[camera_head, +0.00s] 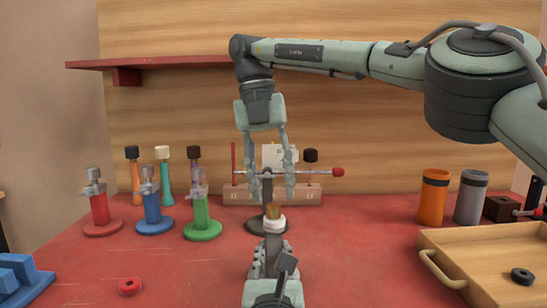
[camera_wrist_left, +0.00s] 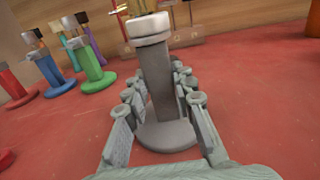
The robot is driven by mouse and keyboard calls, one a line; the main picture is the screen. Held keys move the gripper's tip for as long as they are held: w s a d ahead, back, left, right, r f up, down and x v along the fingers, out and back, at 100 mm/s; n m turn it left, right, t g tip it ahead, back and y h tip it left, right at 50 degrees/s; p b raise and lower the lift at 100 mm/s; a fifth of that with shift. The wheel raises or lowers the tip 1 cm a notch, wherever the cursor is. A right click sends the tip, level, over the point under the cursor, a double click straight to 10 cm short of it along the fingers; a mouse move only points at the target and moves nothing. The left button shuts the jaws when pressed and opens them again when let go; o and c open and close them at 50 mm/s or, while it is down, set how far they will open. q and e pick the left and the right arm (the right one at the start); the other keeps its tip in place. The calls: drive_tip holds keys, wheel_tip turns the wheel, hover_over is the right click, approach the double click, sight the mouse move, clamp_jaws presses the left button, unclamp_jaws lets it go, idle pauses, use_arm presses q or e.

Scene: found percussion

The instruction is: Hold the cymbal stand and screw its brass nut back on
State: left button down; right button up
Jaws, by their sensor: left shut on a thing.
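The grey cymbal stand (camera_wrist_left: 160,85) is upright on a round grey base in the left wrist view, with a white collar (camera_head: 274,224) near its top. A brass-coloured piece (camera_head: 273,210), which looks like the nut, sits above the collar; I cannot tell how far it is threaded. My left gripper (camera_head: 270,250) is shut on the stand's post below the collar, with its fingers on both sides (camera_wrist_left: 160,98).
A dark post with a crossbar and red knob (camera_head: 338,172) stands just behind. Red (camera_head: 99,210), blue (camera_head: 152,212) and green (camera_head: 201,215) stands are at left. A wooden tray (camera_head: 440,243) with a black ring (camera_head: 522,276) is at right. A red ring (camera_head: 130,286) lies front left.

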sight(274, 205)
drive_tip(key=n, duration=0.3)
drive_tip(key=r+n, duration=0.1)
drive_tip(key=n, duration=0.1)
drive_tip(key=shift+n+y, duration=0.3)
drive_tip(key=shift+n, duration=0.1)
drive_tip(key=n, duration=0.2)
drive_tip(key=r+n, duration=0.1)
drive_tip(key=n, duration=0.2)
drive_tip(key=shift+n+t, duration=0.3)
drive_tip(key=shift+t, duration=0.1)
drive_tip(key=n, duration=0.2)
drive_tip(key=r+n, duration=0.1)
drive_tip(key=n, duration=0.2)
drive_tip(key=shift+s+d+r+y, duration=0.1)
drive_tip(key=shift+r+y, duration=0.05)
drive_tip(key=shift+y, duration=0.15)
drive_tip(key=n, duration=0.2)
drive_tip(key=r+n, duration=0.1)
drive_tip(key=n, duration=0.4)
drive_tip(key=shift+s+r+t+y, duration=0.1)
drive_tip(key=shift+r+t+y, duration=0.2)
drive_tip(key=shift+t, duration=0.1)
drive_tip(key=shift+f, duration=0.1)
drive_tip(key=shift+f, duration=3.9)
drive_tip(key=shift+c, duration=0.6)
clamp_jaws()
